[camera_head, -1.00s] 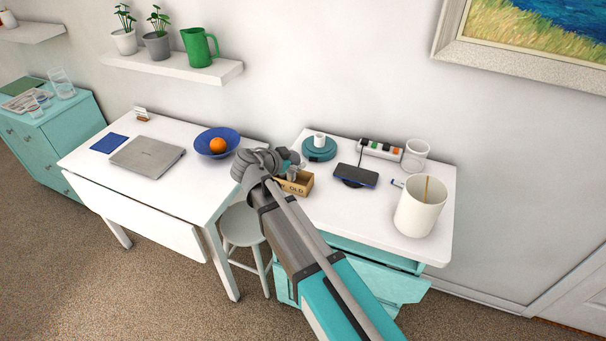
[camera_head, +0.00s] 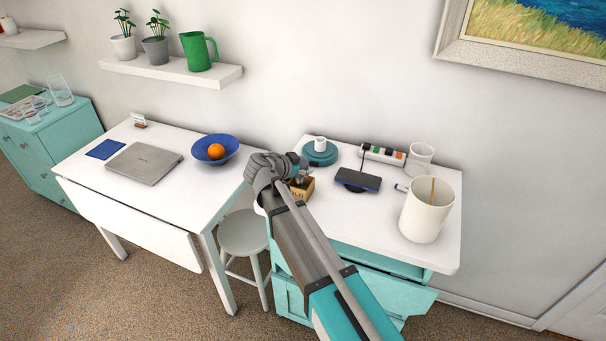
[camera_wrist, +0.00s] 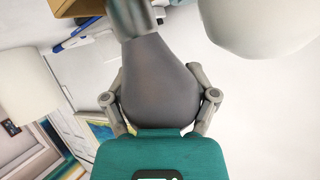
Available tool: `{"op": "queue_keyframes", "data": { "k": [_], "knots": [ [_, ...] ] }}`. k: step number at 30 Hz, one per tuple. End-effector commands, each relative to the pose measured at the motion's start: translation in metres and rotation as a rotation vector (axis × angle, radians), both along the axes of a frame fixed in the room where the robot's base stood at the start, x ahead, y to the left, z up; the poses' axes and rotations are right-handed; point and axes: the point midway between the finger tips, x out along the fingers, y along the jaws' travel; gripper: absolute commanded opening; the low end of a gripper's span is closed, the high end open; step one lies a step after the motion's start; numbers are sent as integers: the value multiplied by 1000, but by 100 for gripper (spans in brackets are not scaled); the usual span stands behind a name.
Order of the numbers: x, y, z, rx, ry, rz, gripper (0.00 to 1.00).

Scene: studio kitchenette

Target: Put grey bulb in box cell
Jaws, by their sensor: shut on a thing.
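My gripper (camera_head: 292,177) is above the front left of the white-topped cabinet. In the wrist view its fingers close on both sides of a grey bulb (camera_wrist: 158,85), with the bulb's narrower neck pointing away from the palm. In the head view my wrist hides most of the bulb. A small cardboard box (camera_head: 304,188) with dark lettering stands on the cabinet top right by the gripper. Its cells are mostly hidden behind my arm, so I cannot tell whether the bulb is over one.
A table (camera_head: 165,195) and stool (camera_head: 243,232) stand left.

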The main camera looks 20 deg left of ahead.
Motion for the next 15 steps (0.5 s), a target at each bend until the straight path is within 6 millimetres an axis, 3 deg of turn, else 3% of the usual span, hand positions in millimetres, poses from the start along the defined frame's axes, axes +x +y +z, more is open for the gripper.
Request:
{"op": "queue_keyframes", "data": {
  "k": [7, 15],
  "knots": [
    [3, 0, -5, -1, 0, -1, 24],
    [8, -1, -27, -1, 0, -1, 24]
  ]
}}
